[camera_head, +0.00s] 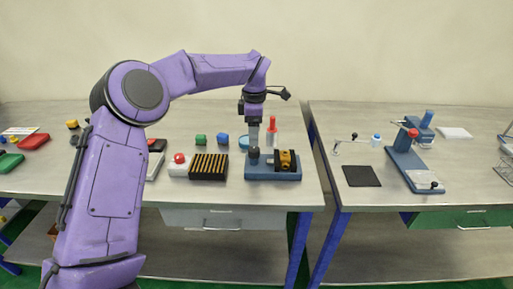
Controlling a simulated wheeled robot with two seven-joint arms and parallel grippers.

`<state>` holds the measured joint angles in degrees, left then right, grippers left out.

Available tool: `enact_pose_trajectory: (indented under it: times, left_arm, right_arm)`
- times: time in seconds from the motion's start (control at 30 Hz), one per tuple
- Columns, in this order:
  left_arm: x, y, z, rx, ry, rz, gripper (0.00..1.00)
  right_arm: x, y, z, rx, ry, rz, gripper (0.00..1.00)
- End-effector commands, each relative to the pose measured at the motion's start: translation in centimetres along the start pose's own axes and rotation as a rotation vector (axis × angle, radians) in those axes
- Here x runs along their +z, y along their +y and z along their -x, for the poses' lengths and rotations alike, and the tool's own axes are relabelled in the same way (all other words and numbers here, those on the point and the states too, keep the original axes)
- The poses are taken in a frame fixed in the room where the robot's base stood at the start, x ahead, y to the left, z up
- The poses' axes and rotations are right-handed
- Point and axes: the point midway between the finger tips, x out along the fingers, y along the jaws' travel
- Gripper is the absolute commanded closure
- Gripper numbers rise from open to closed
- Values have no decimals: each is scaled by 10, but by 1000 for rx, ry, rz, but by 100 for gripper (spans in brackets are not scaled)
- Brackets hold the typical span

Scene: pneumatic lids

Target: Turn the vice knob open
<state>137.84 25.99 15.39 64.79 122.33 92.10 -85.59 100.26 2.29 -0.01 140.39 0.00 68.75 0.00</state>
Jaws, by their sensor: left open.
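The vice (262,174) is a blue block near the front edge of the left table. A yellow and black part (286,160) sits in it on the right side. A dark rounded knob (253,157) is at the vice's left end. My left gripper (254,145) points straight down, directly above the knob. It is open, with its fingertips at or close to the knob's top; I cannot tell whether they touch. The gripper partly hides the area behind the knob. My right gripper is not in view.
Left of the vice are a black slotted rack (208,175) and a red button box (179,168). A blue fixture (405,160) is on the right table, across a gap.

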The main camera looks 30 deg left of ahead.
Motion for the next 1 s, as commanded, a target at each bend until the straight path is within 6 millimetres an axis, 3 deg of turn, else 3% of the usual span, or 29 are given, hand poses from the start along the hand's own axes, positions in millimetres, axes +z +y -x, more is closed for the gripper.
enact_pose_trajectory:
  times: [0.13, 0.3, 0.6, 0.63, 0.8, 1.0]
  left_arm:
    - [-1, 0, -32, -2, 2, 0, 32]
    - [1, 0, -55, 0, 0, -2, 32]
    - [2, 0, -61, 2, 0, -4, 32]
    - [2, 0, -61, 2, 0, -4, 35]
    - [2, 0, -61, 2, 0, -4, 88]
    - [2, 0, -61, 2, -1, 3, 88]
  right_arm:
    - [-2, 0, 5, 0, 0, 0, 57]
    - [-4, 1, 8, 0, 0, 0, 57]
    - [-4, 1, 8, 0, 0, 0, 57]
    - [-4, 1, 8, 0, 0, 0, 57]
    - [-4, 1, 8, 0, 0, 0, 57]
    - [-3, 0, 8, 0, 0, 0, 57]
